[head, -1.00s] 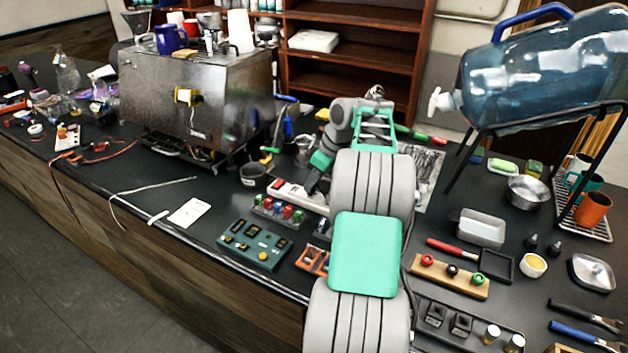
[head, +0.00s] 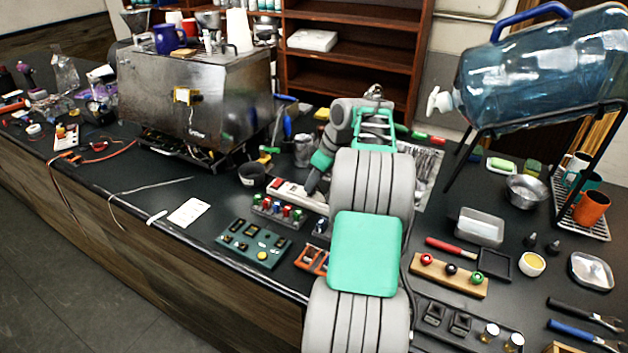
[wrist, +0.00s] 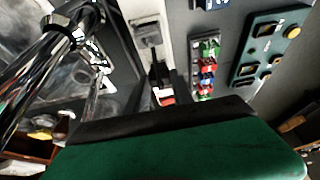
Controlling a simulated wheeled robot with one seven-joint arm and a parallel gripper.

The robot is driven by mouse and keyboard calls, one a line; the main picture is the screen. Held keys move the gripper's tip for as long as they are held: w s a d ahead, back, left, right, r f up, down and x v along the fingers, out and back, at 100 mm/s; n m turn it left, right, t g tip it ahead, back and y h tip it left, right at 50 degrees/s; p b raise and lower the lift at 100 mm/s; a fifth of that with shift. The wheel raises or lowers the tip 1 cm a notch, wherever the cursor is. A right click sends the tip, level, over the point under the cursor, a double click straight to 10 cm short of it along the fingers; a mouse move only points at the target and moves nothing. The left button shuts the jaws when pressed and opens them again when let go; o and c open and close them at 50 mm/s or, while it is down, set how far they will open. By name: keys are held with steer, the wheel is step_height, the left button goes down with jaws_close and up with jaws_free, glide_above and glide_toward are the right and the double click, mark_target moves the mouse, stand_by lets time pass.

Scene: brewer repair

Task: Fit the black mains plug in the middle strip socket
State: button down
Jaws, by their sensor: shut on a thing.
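The white power strip (head: 284,190) lies on the dark bench in front of the metal brewer, with a red switch at its left end. My gripper (head: 312,184) points down at the strip's middle part, and my arm covers the strip's right end. In the wrist view the strip (wrist: 140,8) runs from the top down to its red switch (wrist: 167,101), with a grey block (wrist: 147,34) on its upper part. My gripper is shut on the black mains plug (wrist: 158,72), small and dark over the strip. Whether its pins are in a socket cannot be seen.
A block with coloured knobs (head: 278,212) and a green control board (head: 253,243) lie close in front of the strip. A dark cup (head: 252,175) and the brewer (head: 195,95) stand behind and left. A wooden block with coloured knobs (head: 450,274) lies to the right.

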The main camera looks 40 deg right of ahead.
steer(key=shift+f, duration=0.6)
stand_by(1.2)
steer(key=c, duration=1)
jaws_free()
steer(key=shift+r, duration=0.1)
steer(key=v, duration=0.7)
steer(key=shift+s+r+p, duration=0.15)
steer(key=shift+r+p, duration=0.1)
steer(key=shift+p, duration=0.15)
